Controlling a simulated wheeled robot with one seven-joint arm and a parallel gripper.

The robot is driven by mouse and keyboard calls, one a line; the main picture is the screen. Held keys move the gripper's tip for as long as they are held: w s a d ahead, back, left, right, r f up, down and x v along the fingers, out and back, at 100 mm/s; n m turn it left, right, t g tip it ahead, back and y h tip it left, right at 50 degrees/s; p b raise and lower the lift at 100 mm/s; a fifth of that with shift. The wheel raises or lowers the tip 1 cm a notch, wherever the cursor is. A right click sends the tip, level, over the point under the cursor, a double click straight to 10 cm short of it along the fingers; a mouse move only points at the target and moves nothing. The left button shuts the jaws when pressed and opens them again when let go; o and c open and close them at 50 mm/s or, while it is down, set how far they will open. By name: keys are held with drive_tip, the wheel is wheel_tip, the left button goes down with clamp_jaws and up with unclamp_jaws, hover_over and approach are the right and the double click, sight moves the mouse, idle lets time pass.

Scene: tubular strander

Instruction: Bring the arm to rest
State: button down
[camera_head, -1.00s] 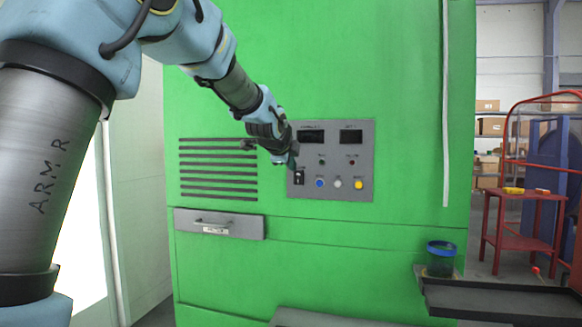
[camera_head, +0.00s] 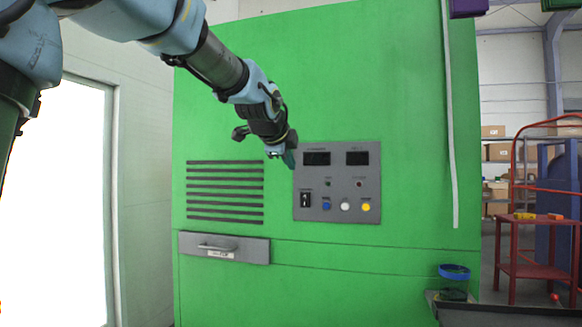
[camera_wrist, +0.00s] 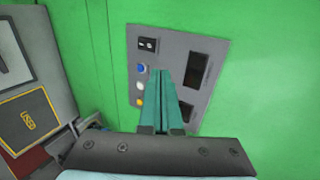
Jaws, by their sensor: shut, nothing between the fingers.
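My arm reaches in from the upper left of the head view, in front of the green machine cabinet (camera_head: 400,110). My gripper (camera_head: 289,158) is at the upper left corner of the grey control panel (camera_head: 337,180), apart from the buttons as far as I can see. In the wrist view its two teal fingers (camera_wrist: 167,88) lie together, with nothing between them, and cover part of the panel. The panel has a black rocker switch (camera_head: 305,199), a blue button (camera_head: 326,206), a white button (camera_head: 345,204), a yellow button (camera_head: 366,207) and two dark displays.
A grey drawer (camera_head: 225,247) with a handle sits below the vent slats (camera_head: 225,192). A blue-rimmed jar (camera_head: 454,283) stands on a dark tray (camera_head: 505,308) at the lower right. A red stand (camera_head: 537,272) is farther right. Open space lies before the cabinet.

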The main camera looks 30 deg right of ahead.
drive_tip(key=shift+f, duration=0.1)
drive_tip(key=w+a+f+n+g+y, duration=0.1)
drive_tip(key=a+f+n+g+y, duration=0.35)
drive_tip(key=a+f+n, duration=1.35)
drive_tip(key=s+a+f+n+g+y, duration=0.1)
drive_tip(key=s+a+f+n+y, duration=0.1)
drive_tip(key=s+a+f, duration=0.5)
drive_tip(key=s+a+f+n+g+y, duration=0.2)
drive_tip(key=s+a+f+n, duration=0.3)
drive_tip(key=s+a+f, duration=0.3)
drive_tip(key=a+f, duration=0.4)
drive_tip(key=a, duration=0.2)
drive_tip(key=shift+a+f+n, duration=0.3)
drive_tip(key=shift+a+f, duration=0.05)
drive_tip(key=shift+a, duration=0.05)
